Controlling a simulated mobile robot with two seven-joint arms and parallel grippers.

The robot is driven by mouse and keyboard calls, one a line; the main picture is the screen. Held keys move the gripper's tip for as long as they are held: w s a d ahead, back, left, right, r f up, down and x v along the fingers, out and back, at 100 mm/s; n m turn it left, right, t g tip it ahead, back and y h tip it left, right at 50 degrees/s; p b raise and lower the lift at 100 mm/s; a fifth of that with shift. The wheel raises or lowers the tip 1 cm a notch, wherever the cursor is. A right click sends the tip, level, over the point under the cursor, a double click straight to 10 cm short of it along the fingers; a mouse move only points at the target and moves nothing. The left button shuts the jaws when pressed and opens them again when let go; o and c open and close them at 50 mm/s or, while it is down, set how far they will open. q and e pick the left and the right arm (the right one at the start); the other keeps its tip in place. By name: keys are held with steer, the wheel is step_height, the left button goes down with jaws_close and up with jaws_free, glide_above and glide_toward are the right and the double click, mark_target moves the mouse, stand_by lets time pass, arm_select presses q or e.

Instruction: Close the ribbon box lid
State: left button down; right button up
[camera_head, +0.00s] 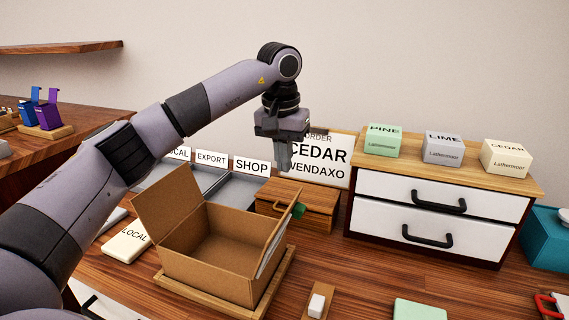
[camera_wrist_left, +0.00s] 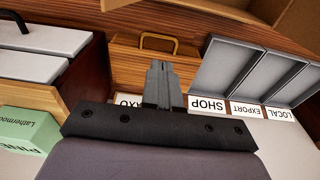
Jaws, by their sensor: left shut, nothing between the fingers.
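A brown wooden box (camera_head: 308,209), probably the ribbon box, stands on the table behind the open cardboard box (camera_head: 215,278). Its top looks flat and closed in the head view, though the cardboard flap partly hides it. In the left wrist view the wooden box (camera_wrist_left: 128,68) shows a brass-coloured handle (camera_wrist_left: 158,40). My left gripper (camera_head: 282,166) points down above the wooden box, apart from it, with its fingers together and empty. Its fingertips (camera_wrist_left: 158,66) overlap the box in the left wrist view. My right gripper is not in view.
A white drawer cabinet (camera_head: 440,215) stands to the right with pine, lime and cedar boxes on top. Grey trays (camera_head: 232,190) and a sign (camera_head: 335,172) stand behind. The cardboard box's raised flaps lie close to the wooden box. A green block (camera_head: 418,310) lies in front.

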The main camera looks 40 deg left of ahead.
arm_select(q)
glide_toward(286, 200)
steer(key=s+d+f, duration=0.1)
steer(key=f, duration=0.1)
steer(key=s+f, duration=0.1)
steer(key=f, duration=0.1)
steer(key=s+d+f+b, duration=0.1)
steer(key=f, duration=0.1)
steer(key=shift+s+d+f, duration=0.1)
steer(key=shift+d+f, duration=0.05)
steer(key=shift+d, duration=0.15)
